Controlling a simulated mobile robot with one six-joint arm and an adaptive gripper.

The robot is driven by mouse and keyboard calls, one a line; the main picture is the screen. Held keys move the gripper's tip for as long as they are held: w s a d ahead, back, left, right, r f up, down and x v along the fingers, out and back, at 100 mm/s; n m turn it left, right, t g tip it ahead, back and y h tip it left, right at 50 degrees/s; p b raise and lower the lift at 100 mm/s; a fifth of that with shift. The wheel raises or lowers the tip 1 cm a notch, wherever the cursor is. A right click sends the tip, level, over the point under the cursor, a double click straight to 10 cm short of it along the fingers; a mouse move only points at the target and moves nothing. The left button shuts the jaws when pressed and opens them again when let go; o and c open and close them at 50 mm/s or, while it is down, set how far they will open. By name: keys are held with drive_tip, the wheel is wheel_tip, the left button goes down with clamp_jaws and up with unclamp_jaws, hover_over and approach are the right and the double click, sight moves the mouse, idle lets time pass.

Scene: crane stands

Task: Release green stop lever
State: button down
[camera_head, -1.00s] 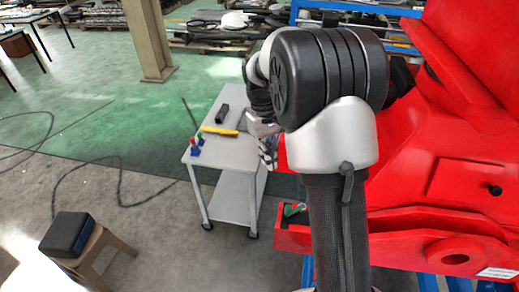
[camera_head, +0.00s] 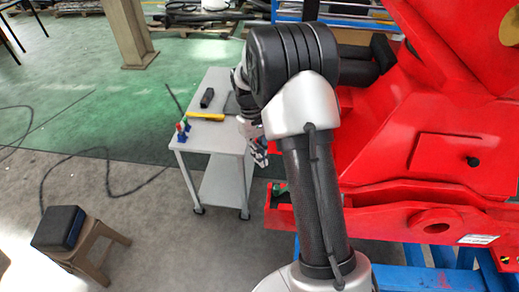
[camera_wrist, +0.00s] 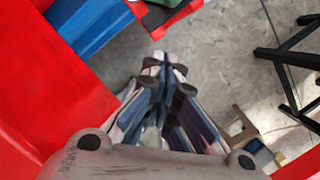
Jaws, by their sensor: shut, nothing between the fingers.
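The small green stop lever (camera_head: 279,189) shows at the near left end of the red crane arm, below my gripper in the head view.
The red crane body (camera_head: 430,150) fills the right side, on a blue stand (camera_head: 437,257). A grey trolley table (camera_head: 217,137) with a yellow tool (camera_head: 206,117) stands behind my gripper. A stool with a black case (camera_head: 59,228) is at lower left. Cables lie on the floor.

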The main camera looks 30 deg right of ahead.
sight(275, 202)
drive_tip(key=shift+s+d+f, duration=0.15)
drive_tip(key=shift+s+f, duration=0.9)
drive_tip(key=shift+s, duration=0.2)
drive_tip(key=shift+s+d+f, duration=0.1)
drive_tip(key=shift+s+f, duration=0.9)
drive_tip(key=shift+s, duration=0.2)
drive_tip(key=shift+s+a+n+h, duration=0.3)
drive_tip(key=shift+s+n, duration=0.25)
drive_tip(key=shift+n, duration=0.45)
drive_tip(key=shift+s+a+n, duration=0.1)
drive_tip(key=shift+s+n, duration=0.25)
drive_tip(key=shift+n, duration=0.15)
drive_tip(key=shift+s+a+n+h, duration=0.2)
drive_tip(key=shift+s+n+h, duration=0.1)
drive_tip(key=shift+s+n, duration=0.65)
drive_tip(key=n, duration=0.1)
drive_tip(key=s+n, duration=0.1)
drive_tip(key=n, duration=0.1)
drive_tip(key=shift+s+n+t+h+p, duration=0.25)
drive_tip(key=shift+t+h+p, duration=0.05)
drive_tip(key=shift+t+p, duration=0.1)
drive_tip(key=shift+s+d+n+t, duration=0.3)
drive_tip(key=shift+s+n, duration=0.3)
drive_tip(key=shift+n, duration=0.4)
drive_tip(key=shift+w+a, duration=0.1)
drive_tip(key=shift+a, duration=0.05)
